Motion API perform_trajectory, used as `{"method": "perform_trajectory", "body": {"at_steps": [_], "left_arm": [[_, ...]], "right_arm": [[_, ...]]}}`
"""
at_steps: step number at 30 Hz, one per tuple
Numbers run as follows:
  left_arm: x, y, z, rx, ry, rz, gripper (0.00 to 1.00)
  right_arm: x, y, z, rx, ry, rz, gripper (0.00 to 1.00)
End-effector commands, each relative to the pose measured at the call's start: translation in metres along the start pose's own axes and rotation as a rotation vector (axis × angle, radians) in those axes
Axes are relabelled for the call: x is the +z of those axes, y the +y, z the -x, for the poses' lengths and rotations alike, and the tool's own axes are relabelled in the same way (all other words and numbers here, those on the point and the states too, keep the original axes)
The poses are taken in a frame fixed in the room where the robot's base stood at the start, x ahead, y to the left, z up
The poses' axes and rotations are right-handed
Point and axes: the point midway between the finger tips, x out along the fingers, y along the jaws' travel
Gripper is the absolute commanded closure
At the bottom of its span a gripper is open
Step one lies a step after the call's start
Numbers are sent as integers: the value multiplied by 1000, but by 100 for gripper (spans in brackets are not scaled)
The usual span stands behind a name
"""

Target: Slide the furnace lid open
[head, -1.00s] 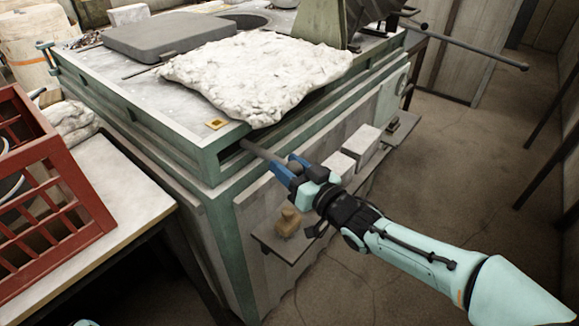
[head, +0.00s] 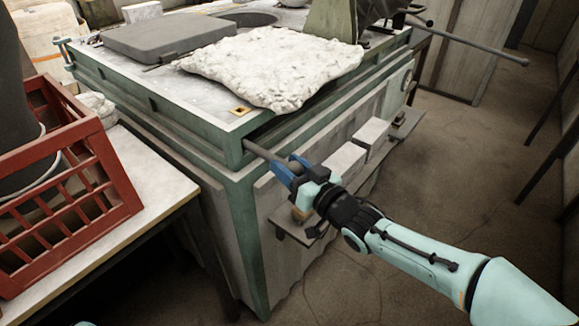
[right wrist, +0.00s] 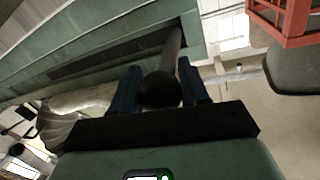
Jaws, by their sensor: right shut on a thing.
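The furnace (head: 215,165) is a large green-framed box with a pale top. A grey rod handle (head: 258,151) sticks out of a slot under the top's near corner. My right gripper (head: 288,168) is shut on the rod near its outer end. In the right wrist view, the rod (right wrist: 173,48) and its dark round knob (right wrist: 160,90) lie between the blue fingers. A flat dark grey slab (head: 165,38) lies on the top near a round opening (head: 255,19); I cannot tell whether the rod joins it. My left gripper is out of view.
A rough white blanket-like sheet (head: 270,70) covers part of the top and overhangs the front edge. A red crate (head: 85,195) stands on a table (head: 155,195) at the left. A shelf with blocks (head: 345,160) runs along the furnace front. The floor at right is open.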

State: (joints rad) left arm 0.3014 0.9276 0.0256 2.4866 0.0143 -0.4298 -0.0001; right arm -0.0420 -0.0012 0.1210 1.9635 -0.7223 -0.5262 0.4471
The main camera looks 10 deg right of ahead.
Motion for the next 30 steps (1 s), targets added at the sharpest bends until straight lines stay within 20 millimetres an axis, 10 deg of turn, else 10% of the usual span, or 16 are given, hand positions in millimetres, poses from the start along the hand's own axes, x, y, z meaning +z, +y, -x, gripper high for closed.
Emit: {"method": "perform_trajectory", "body": {"at_steps": [3,4,6,17,30], "left_arm": [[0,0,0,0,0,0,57],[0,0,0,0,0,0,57],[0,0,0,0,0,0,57],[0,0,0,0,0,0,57],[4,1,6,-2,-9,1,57]], "right_arm": [[7,-6,-1,-11,-15,-4,100],[7,-6,-1,-12,-15,-4,46],[7,-5,-1,-11,-14,-4,31],[2,-2,6,-5,-5,-1,31],[1,-3,94,-5,-6,0,31]]}}
